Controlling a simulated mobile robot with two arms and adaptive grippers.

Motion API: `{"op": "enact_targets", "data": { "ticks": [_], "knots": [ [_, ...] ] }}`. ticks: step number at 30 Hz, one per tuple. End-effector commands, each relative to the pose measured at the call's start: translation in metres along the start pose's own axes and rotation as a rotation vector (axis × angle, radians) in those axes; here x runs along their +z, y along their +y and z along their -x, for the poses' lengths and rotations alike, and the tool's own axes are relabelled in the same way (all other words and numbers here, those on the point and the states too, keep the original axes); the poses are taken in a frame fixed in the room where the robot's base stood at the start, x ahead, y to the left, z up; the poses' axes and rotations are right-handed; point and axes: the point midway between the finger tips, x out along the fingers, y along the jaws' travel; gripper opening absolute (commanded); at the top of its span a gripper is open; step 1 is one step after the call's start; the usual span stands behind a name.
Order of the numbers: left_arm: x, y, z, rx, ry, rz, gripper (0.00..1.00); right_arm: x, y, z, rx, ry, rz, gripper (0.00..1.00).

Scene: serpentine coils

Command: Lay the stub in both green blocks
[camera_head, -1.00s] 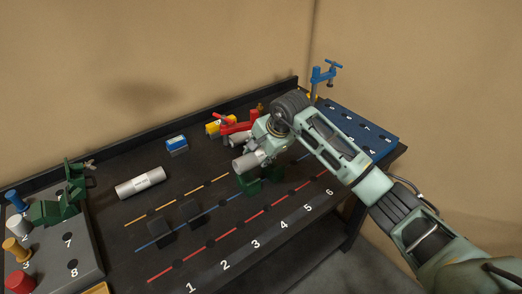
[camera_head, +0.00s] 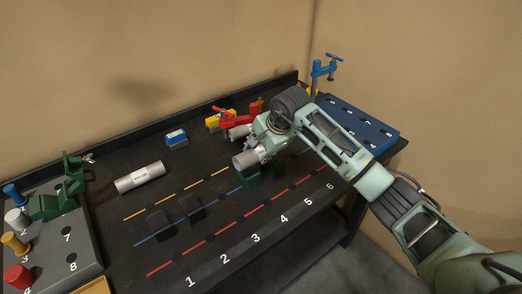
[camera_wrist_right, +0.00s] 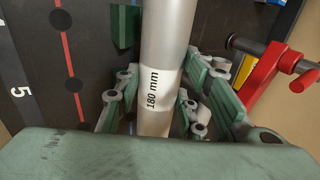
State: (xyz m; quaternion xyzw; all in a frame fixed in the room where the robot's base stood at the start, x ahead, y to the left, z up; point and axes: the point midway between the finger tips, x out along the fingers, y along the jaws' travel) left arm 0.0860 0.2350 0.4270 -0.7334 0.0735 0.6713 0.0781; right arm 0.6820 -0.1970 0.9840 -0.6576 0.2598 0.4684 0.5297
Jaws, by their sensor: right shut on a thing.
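The stub is a light grey cylinder (camera_head: 245,160), marked 180 mm in the right wrist view (camera_wrist_right: 167,65). My right gripper (camera_head: 264,146) is shut around it and holds it roughly level. In the right wrist view the fingers (camera_wrist_right: 160,100) flank the stub on both sides. A dark green block (camera_head: 250,181) is below the stub's near end, and more green (camera_head: 276,171) shows to its right, partly hidden by the gripper. A green block also shows in the right wrist view (camera_wrist_right: 125,25). I cannot tell whether the stub touches the blocks. My left gripper is out of view.
Another labelled grey cylinder (camera_head: 139,177) lies at the left of the table. Two black blocks (camera_head: 191,207) stand on the blue line. A red clamp (camera_head: 238,119) is close behind the gripper. A grey board (camera_head: 60,245) with coloured pegs is left; a blue board (camera_head: 355,120) is right.

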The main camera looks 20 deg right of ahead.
Motion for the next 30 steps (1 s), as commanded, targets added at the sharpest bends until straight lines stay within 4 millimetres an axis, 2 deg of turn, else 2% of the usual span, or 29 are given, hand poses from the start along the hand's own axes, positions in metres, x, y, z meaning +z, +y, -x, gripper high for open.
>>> {"op": "enact_targets", "data": {
  "ticks": [23,30],
  "knots": [
    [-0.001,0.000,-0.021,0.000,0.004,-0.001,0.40,0.001,0.011,-0.022,-0.003,0.000,0.000,0.00],
    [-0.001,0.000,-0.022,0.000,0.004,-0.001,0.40,0.001,0.011,-0.022,-0.003,0.000,0.000,0.00]
  ]
}}
